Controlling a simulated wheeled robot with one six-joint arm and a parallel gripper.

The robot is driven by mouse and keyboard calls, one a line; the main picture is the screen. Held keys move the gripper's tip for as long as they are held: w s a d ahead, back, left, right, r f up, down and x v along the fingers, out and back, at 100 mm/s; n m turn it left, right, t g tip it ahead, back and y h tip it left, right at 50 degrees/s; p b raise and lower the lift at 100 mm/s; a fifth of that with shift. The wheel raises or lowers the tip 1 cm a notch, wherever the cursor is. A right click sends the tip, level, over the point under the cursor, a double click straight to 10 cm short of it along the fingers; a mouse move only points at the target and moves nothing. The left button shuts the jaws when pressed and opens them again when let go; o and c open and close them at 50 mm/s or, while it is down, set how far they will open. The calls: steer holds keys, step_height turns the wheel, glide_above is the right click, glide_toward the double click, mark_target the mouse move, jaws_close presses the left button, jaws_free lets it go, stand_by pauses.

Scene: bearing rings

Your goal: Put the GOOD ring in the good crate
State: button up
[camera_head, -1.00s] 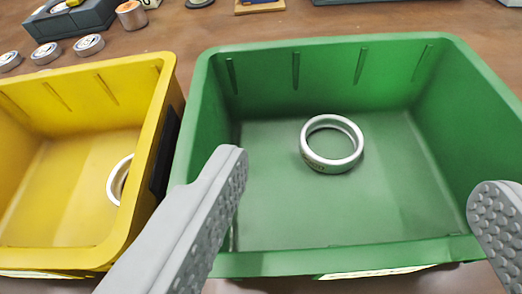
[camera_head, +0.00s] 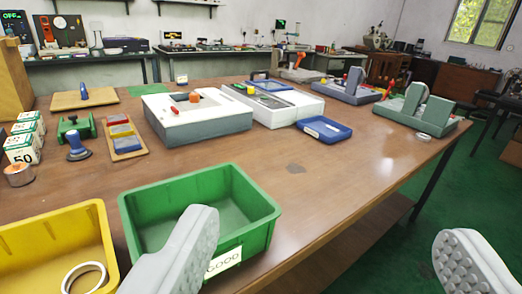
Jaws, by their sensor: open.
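The green crate (camera_head: 265,212) stands on the near part of the bench, with a label reading GOOD on its front. The part of its floor that shows is bare; my left finger and the front wall hide the rest, and no ring shows in it now. The yellow crate (camera_head: 103,222) is to its left, cut by the picture edge. A pale metal ring (camera_head: 98,267) lies in the yellow crate. My gripper (camera_head: 328,228) is open and empty, its fingers wide apart. The left finger overlaps the green crate in the picture; the right is beyond the bench's front edge.
Two white machines (camera_head: 205,137) stand mid-bench, with a blue tray (camera_head: 324,129) beside them. A grey-green device (camera_head: 415,108) holding a metal ring is at the right end. Boxes (camera_head: 22,148) and a copper-coloured cylinder (camera_head: 18,174) are at left. The bench right of the green crate is clear.

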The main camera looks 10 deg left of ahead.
steer(key=s+d+r+m+h, duration=0.1)
steer(key=s+d+m, duration=0.1)
steer(key=s, duration=1)
steer(key=shift+s+d+r+h, duration=0.3)
steer(key=shift+s+d+h, duration=0.1)
steer(key=shift+d, duration=0.15)
